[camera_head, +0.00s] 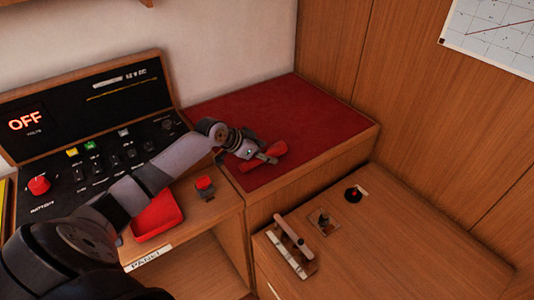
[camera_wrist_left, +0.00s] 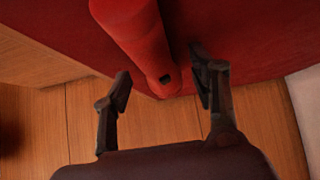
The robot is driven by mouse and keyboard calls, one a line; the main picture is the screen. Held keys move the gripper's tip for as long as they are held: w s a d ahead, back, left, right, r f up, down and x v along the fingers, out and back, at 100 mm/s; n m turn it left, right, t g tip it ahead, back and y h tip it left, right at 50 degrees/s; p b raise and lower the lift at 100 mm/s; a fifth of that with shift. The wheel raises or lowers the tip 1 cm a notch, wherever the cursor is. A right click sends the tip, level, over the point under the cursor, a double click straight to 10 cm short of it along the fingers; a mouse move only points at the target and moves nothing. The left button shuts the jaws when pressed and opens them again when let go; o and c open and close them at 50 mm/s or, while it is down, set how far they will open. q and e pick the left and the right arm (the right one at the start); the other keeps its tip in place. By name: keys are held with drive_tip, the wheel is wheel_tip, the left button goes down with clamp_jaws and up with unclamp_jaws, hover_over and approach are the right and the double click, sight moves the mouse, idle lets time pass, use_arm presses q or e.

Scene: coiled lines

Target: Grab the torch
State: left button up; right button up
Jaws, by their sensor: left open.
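The torch (camera_head: 277,149) is red and lies on the red top of the raised cabinet (camera_head: 225,105), in the corner by the wood wall. In the left wrist view the torch (camera_wrist_left: 138,38) runs from the top edge down to an end with a small dark spot. My left gripper (camera_head: 264,156) is open at the torch. In the left wrist view the two dark fingers of my left gripper (camera_wrist_left: 160,74) stand apart, with the torch's near end between their tips. I cannot tell whether either finger touches it. My right gripper is not in view.
A control panel (camera_head: 110,150) with an OFF display stands at the left. A red tray (camera_head: 158,216) and a small red-topped item (camera_head: 204,184) lie before it. A lower wood counter (camera_head: 400,250) at the right carries small fittings and has much bare room.

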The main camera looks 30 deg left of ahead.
use_arm(q)
drive_tip(key=shift+f, duration=0.1)
clamp_jaws()
idle(0.7)
